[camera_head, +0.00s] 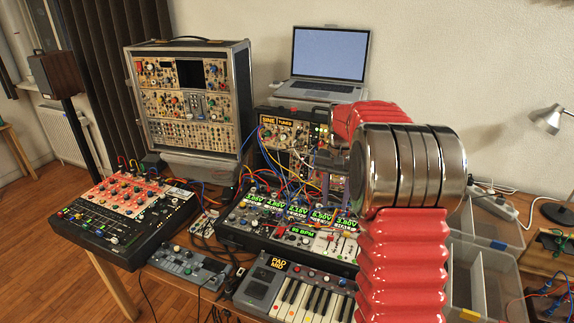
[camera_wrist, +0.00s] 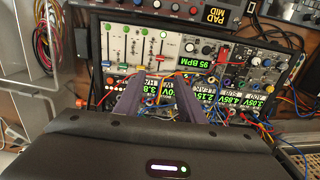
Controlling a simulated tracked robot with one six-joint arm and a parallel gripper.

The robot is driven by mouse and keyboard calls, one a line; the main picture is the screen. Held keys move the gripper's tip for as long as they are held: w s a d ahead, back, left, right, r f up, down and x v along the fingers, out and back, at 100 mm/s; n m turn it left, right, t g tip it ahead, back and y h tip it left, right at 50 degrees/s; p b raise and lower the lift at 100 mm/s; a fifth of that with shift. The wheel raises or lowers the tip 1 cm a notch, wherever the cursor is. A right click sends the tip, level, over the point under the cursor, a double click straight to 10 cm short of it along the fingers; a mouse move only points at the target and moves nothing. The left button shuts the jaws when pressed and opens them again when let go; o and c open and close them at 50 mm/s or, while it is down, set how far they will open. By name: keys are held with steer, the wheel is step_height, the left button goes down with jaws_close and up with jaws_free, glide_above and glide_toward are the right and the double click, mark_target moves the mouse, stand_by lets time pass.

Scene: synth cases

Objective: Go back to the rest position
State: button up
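My gripper (camera_wrist: 156,88) shows in the wrist view as two dark purple fingers with a gap between them. It is open, and nothing shows held between the fingers. The fingers point at the modular synth case (camera_wrist: 92,62), which has sliders, knobs, patch cables and green-lit displays. The same case (camera_head: 232,236) is in the middle of the head view. My red ribbed and chrome arm covers the right part of the head view and hides some of that case and the keyboard.
A tall synth case (camera_head: 187,133), a smaller one and a laptop (camera_head: 328,55) stand behind. A red-and-black mixer (camera_head: 125,215) is left, a keyboard (camera_head: 295,291) in front. Loose cables loop over the gear. Grey trays (camera_head: 484,285) and a lamp (camera_head: 547,120) are right.

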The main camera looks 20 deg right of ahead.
steer(key=s+a+r+n+t, duration=0.2)
steer(key=s+a+n, duration=0.1)
steer(key=s+a, duration=0.5)
steer(key=s+a+r+n+t, duration=0.1)
steer(key=s+a+r+n, duration=0.2)
steer(key=s+a, duration=0.5)
steer(key=s+a+r+n+t, duration=0.2)
steer(key=s+a+r, duration=0.1)
steer(key=s+a, duration=0.5)
steer(key=s, duration=0.3)
steer(key=shift+s+a+n+t, duration=0.25)
steer(key=shift+a+n+t, duration=0.05)
steer(key=shift+n, duration=0.1)
stand_by(1.2)
